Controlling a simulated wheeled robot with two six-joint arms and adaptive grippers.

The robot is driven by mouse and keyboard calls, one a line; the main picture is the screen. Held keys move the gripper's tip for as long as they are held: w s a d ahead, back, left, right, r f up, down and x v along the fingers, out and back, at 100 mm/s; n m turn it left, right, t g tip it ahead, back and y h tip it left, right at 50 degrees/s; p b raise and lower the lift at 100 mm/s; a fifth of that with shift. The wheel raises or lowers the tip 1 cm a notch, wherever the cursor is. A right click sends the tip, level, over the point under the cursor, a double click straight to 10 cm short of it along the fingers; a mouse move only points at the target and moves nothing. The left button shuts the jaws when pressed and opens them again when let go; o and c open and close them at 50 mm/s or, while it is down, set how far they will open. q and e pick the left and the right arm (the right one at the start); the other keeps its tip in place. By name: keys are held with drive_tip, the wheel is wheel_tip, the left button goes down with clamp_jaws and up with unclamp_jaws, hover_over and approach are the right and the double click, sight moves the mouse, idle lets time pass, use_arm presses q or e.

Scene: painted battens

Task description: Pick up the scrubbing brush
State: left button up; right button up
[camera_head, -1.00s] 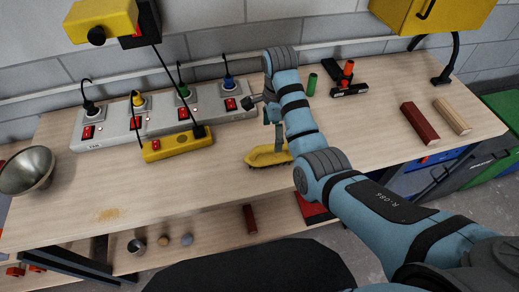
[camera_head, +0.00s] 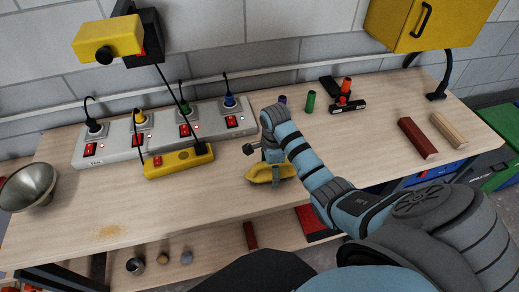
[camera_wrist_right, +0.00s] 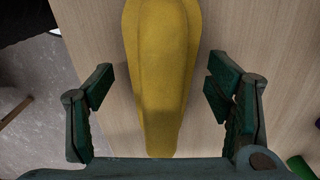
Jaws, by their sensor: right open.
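The scrubbing brush is the yellow piece (camera_head: 264,174) lying on the wooden bench near its front edge, partly hidden by my right gripper. In the right wrist view its long yellow body (camera_wrist_right: 162,75) runs down the middle of the picture. My right gripper (camera_head: 272,160) is directly over the brush. In the right wrist view my right gripper (camera_wrist_right: 160,88) is open, with one dark green finger on each side of the yellow body and bare wood visible in the gaps. The bristles are not visible. My left gripper is not in view.
Grey power strips (camera_head: 175,131) with plugs and a yellow switch box (camera_head: 179,162) stand left of the brush. A metal bowl (camera_head: 28,186) is at the far left. Red (camera_head: 417,138) and pale (camera_head: 449,130) battens lie at the right.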

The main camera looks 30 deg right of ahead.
drive_tip(key=shift+w+d+f, duration=0.15)
drive_tip(key=shift+f, duration=0.35)
drive_tip(key=shift+s+r, duration=0.15)
drive_tip(key=shift+s, duration=0.05)
drive_tip(key=c, duration=1.4)
drive_tip(key=shift+o, duration=0.2)
drive_tip(key=shift+w+r, duration=0.1)
